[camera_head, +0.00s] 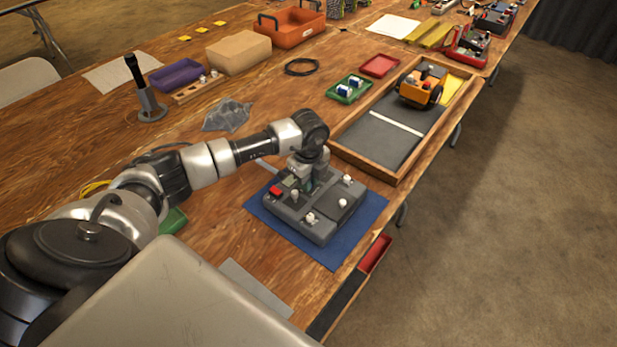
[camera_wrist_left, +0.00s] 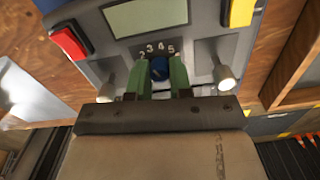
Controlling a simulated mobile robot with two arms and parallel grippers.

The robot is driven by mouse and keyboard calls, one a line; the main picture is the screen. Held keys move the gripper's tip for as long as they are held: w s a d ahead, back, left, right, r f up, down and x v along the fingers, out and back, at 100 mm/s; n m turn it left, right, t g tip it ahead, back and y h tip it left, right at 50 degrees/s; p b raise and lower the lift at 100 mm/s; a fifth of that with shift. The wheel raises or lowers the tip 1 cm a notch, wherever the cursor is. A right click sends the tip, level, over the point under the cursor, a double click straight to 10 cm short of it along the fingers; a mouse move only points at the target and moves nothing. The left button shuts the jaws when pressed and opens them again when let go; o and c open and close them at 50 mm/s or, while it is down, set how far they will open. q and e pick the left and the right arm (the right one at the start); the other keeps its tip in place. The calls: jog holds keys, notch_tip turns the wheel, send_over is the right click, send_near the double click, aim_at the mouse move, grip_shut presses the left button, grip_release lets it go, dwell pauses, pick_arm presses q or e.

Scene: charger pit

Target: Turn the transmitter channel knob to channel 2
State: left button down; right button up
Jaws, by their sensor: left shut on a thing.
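The grey transmitter (camera_head: 310,228) lies on a blue mat (camera_head: 262,217) on the wooden table. In the left wrist view its panel (camera_wrist_left: 205,15) shows a pale screen (camera_wrist_left: 145,17), a red button (camera_wrist_left: 72,40) and two metal sticks. Below the screen the numbers 2, 3, 4 and 5 arc around the blue channel knob (camera_wrist_left: 160,69). My left gripper (camera_head: 308,185) comes down over the transmitter; its green fingers (camera_wrist_left: 160,75) are shut on the knob from both sides. The knob's pointer mark is not clear, so I cannot tell its channel. My right gripper is not in view.
A wooden-walled pit (camera_head: 365,168) with an orange vehicle (camera_head: 421,86) stands beyond the transmitter. Green (camera_head: 349,89) and red (camera_head: 380,65) trays lie beside it. The table's right edge is close to the mat.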

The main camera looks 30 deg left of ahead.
pick_arm(q)
jog(key=n+p, duration=0.1)
jog(key=n, duration=0.1)
jog(key=shift+r+n, duration=0.15)
jog(key=shift+n, duration=0.15)
jog(key=shift+n+p, duration=0.5)
jog(key=shift+n, duration=0.2)
jog(key=c, duration=1)
grip_release()
notch_tip(320, 180, up, 11)
jog(key=shift+f+b, duration=0.2)
jog(key=shift+b, duration=0.2)
